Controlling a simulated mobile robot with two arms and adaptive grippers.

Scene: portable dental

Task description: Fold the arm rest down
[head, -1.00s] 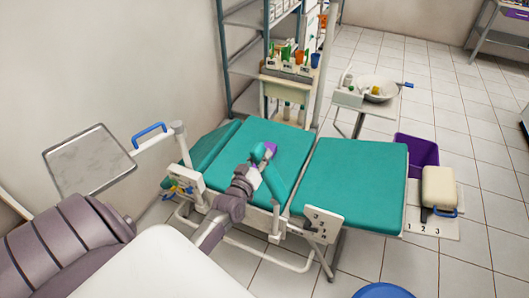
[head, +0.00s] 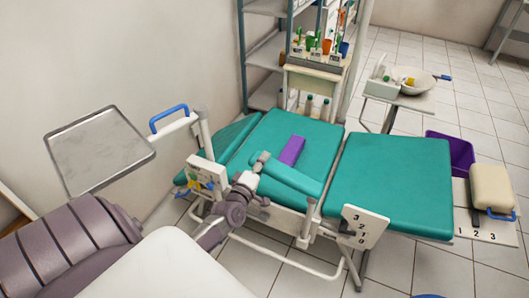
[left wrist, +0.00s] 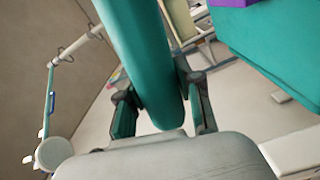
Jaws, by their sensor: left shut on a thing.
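The teal arm rest (head: 292,179) is on the near side of the teal dental chair (head: 318,142). It lies lengthwise along the seat edge, low and near level; I cannot tell whether it is fully down. My left gripper (head: 258,165) is at its left end in the head view. In the left wrist view the arm rest (left wrist: 146,50) runs between the two dark fingers of my left gripper (left wrist: 160,88), which is shut on it. My right gripper is not in view.
A purple block (head: 292,150) lies on the seat just behind the arm rest. A metal tray (head: 98,157) on an arm stands at the left. A numbered white panel (head: 361,227) is at the chair's near side. A shelf and cart (head: 317,82) stand behind.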

